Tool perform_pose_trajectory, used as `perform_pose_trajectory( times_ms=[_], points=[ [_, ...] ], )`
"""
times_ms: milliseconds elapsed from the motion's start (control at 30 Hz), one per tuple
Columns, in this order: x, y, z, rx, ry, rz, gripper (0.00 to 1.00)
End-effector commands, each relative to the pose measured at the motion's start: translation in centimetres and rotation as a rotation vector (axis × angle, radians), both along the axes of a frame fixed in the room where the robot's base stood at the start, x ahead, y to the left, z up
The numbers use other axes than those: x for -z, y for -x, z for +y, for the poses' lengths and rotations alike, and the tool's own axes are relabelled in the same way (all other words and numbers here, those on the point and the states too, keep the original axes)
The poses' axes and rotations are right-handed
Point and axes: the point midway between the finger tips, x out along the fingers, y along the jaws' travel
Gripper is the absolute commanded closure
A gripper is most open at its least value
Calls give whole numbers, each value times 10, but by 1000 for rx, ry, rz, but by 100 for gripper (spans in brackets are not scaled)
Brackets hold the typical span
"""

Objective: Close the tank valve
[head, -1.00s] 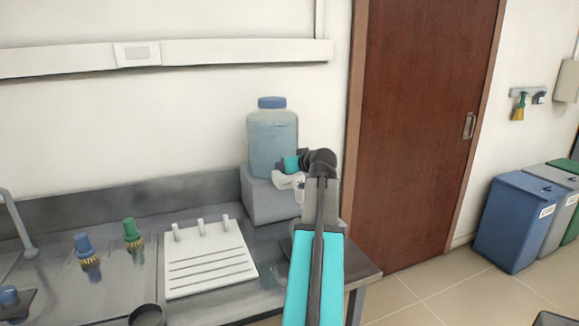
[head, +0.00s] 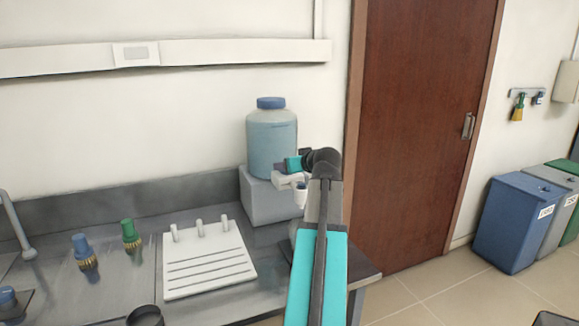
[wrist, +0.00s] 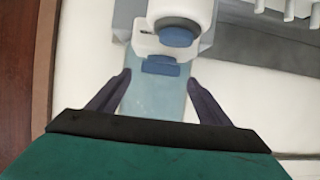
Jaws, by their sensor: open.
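The tank (head: 271,145) is a translucent blue bottle with a blue cap on a grey block at the back of the counter. In the wrist view the tank (wrist: 150,98) lies behind my fingers. The valve (wrist: 160,67) shows there as a white fitting with a blue piece, just ahead of my fingertips. A white rounded part with a blue end (wrist: 178,37) is just beyond it. My gripper (wrist: 158,77) is open, its dark fingers either side of the blue piece; contact is not visible. In the head view my gripper (head: 293,164) is in front of the tank, partly hiding the valve.
The grey block (head: 268,203) bears the tank. A brown door (head: 415,130) and bins (head: 515,225) are to the right.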

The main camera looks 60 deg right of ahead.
Motion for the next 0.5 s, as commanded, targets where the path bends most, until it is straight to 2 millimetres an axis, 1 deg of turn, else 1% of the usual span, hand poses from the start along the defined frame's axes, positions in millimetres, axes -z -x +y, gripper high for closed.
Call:
perform_pose_trajectory(
  times_ms=[33,200,500],
  points=[
    [-2,7,6,1,2,-1,28],
    [-12,27,20,1,3,-1,28],
    [-30,59,44,0,2,-2,28]
  ],
)
